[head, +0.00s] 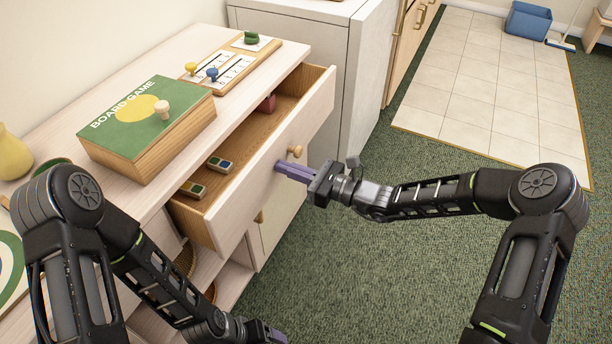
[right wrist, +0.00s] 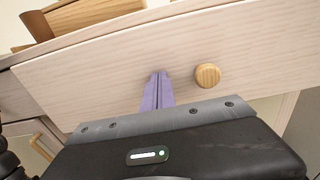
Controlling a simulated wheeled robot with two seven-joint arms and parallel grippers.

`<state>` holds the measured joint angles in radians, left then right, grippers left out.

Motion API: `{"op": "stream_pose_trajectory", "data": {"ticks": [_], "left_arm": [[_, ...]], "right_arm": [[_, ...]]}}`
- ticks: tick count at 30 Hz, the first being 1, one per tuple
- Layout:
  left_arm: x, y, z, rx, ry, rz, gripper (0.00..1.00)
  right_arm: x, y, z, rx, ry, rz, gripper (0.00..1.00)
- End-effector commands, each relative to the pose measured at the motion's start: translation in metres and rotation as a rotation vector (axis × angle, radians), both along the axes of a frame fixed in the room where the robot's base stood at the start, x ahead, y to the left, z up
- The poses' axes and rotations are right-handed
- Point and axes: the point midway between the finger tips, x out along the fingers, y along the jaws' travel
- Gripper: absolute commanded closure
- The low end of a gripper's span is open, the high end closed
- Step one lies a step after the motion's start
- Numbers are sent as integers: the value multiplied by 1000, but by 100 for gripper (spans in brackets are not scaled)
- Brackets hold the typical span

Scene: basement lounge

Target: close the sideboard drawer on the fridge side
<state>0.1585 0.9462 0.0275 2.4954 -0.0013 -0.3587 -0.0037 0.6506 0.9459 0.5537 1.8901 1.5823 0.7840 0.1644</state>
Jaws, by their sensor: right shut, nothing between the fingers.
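The sideboard drawer (head: 265,162) is pulled out, with its pale wood front toward me. In the right wrist view the fingertips (right wrist: 157,76) meet or nearly meet the front (right wrist: 110,70), beside the knob (right wrist: 207,76); firm contact is hard to tell. My left gripper (head: 277,336) is low at the bottom edge, partly cut off.
On the sideboard top (head: 196,45) are a board game box (head: 150,130), a game board with pegs (head: 232,68) and a yellow vase (head: 12,155). The white fridge (head: 300,50) stands just beyond the drawer. Green carpet (head: 330,270) is clear.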

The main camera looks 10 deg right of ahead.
Motion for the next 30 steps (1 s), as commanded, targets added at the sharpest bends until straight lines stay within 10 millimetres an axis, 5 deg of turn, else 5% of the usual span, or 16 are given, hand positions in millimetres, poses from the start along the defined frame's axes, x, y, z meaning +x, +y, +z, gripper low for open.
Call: {"op": "stream_pose_trajectory", "data": {"ticks": [15, 30], "left_arm": [[0, 0, -19, 0, 0, 0, 19], [0, 0, -23, 0, 0, 0, 19]], "right_arm": [[47, 76, -1, 1, -2, 2, 100], [60, 94, 2, 1, -2, 0, 100]]}}
